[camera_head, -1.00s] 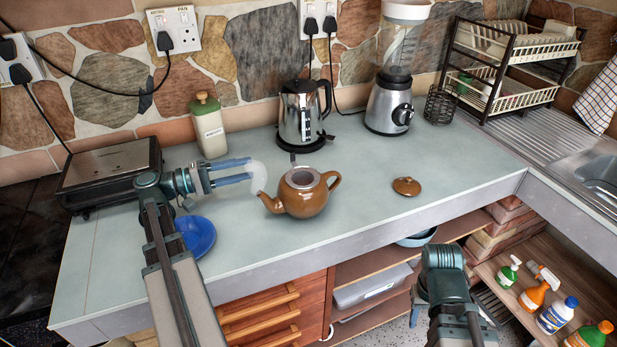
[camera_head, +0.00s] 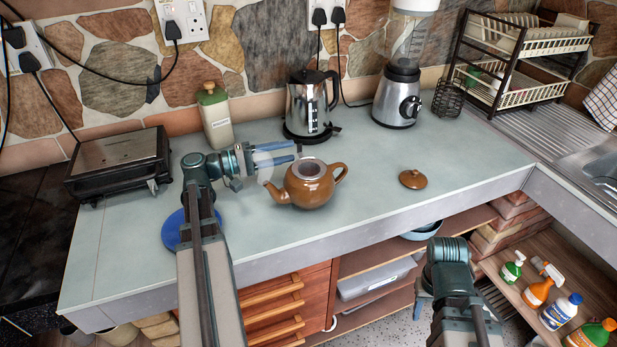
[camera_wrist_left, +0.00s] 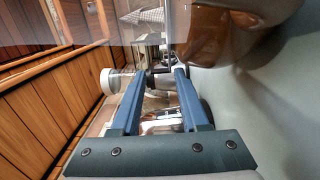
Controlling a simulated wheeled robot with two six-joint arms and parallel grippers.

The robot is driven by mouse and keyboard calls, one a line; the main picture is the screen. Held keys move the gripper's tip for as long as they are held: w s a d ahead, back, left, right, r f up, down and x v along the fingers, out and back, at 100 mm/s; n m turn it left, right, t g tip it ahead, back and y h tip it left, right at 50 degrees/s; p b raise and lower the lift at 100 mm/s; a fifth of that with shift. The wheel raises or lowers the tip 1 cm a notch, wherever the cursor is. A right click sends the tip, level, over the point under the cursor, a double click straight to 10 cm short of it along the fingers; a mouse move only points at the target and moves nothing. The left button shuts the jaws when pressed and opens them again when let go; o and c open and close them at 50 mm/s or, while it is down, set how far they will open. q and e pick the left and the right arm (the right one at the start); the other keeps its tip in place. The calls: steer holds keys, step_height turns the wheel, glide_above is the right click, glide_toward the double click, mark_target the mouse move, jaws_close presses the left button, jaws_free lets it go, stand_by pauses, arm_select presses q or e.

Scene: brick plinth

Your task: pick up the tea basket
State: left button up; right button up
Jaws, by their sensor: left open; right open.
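The brown teapot (camera_head: 309,190) stands without its lid on the pale worktop. A pale grey ring (camera_head: 310,168) shows in its mouth. It may be the tea basket's rim, but I cannot tell for sure. The lid (camera_head: 413,179) lies to the right. My left gripper (camera_head: 297,150) is open and empty, its blue fingers behind and slightly above the teapot's mouth in the picture. In the left wrist view the open fingers (camera_wrist_left: 165,74) have nothing between them, and the teapot (camera_wrist_left: 212,42) is at upper right. My right arm shows at lower right, but its fingers are not visible.
A pale translucent puff (camera_head: 264,167) hangs by the spout. A toaster (camera_head: 120,162) and blue plate (camera_head: 176,232) are at left. The worktop around the lid is clear.

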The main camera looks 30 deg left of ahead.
mark_target(299, 152)
arm_select(q)
steer(key=shift+x, duration=2.25)
steer(key=shift+w+a, duration=0.15)
jaws_close()
